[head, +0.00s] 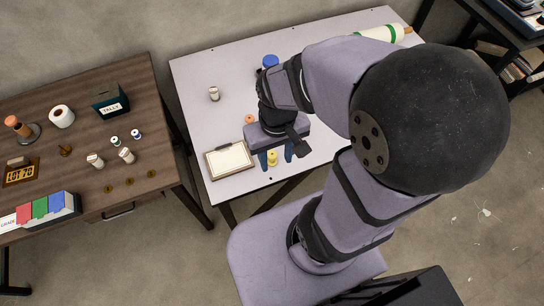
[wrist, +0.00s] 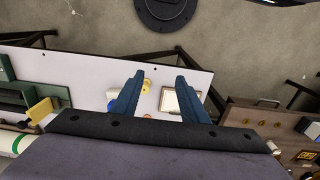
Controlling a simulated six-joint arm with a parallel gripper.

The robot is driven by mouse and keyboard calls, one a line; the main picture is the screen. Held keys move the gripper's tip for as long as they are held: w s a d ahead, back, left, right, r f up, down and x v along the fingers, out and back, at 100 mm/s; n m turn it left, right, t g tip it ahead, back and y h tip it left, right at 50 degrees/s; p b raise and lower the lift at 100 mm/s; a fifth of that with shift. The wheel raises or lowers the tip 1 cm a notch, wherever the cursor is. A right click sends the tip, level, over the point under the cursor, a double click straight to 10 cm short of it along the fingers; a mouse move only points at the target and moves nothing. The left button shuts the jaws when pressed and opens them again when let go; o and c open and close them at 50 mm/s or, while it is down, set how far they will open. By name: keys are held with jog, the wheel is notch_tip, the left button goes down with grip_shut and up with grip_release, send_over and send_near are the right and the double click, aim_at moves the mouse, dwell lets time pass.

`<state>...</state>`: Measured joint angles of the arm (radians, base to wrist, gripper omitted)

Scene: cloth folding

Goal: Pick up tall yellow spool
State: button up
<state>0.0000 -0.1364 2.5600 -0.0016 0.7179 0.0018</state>
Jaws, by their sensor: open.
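A yellow spool (head: 272,158) stands near the front edge of the white table (head: 200,130). In the head view it shows between the two blue fingers of my gripper (head: 276,157). In the wrist view the yellow spool (wrist: 146,87) lies just inside the left finger, between the spread fingers of my gripper (wrist: 160,76). The gripper is open and holds nothing. I cannot tell how high the fingers are above the table, and part of the spool is hidden by the left finger in the wrist view.
A clipboard (head: 230,160) lies left of the gripper. A small orange item (head: 250,119), a white spool (head: 214,93) and a blue-topped item (head: 270,61) stand farther back. A fabric roll (head: 364,36) lies at the far right. A cluttered wooden table (head: 140,80) is at left.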

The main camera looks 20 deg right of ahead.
aim_at(272, 158)
jog(key=shift+o, duration=1)
jog(key=w+a+f+m+t+b, duration=0.4)
jog(key=w+a+f+m+t, duration=0.1)
jog(key=w+a+f, duration=0.9)
jog(key=d+f+m+h, duration=0.1)
jog(key=f, duration=0.1)
jog(key=s+d+f+m+t+h+b, duration=0.1)
jog(key=d+f, duration=0.1)
jog(key=s+d+f+h+b, duration=0.1)
jog(key=d+f, duration=0.1)
jog(key=shift+s+d+m+t+h, duration=0.1)
jog(key=shift+d+m+t+h, duration=0.05)
jog(key=shift+m+t+h, duration=0.2)
jog(key=s+d+t+h+b, duration=0.1)
jog(key=d+h, duration=0.1)
jog(key=s+d+t+h+b, duration=0.1)
jog(key=d+h, duration=0.1)
jog(key=d, duration=0.1)
jog(key=s+d+m+t+h+b, duration=0.1)
jog(key=d+h, duration=0.2)
jog(key=shift+s+r+t+b, duration=0.2)
jog(key=shift+r+t+b, duration=0.05)
jog(key=shift+b, duration=0.1)
jog(key=shift+w+d+f+t+h+b, duration=0.25)
jog(key=shift+d+t+h+b, duration=0.3)
jog(key=shift+t+b, duration=0.45)
jog(key=shift+w+d+r+t+b, duration=0.1)
jog(key=shift+r+t+b, duration=0.05)
jog(key=shift+t+b, duration=0.45)
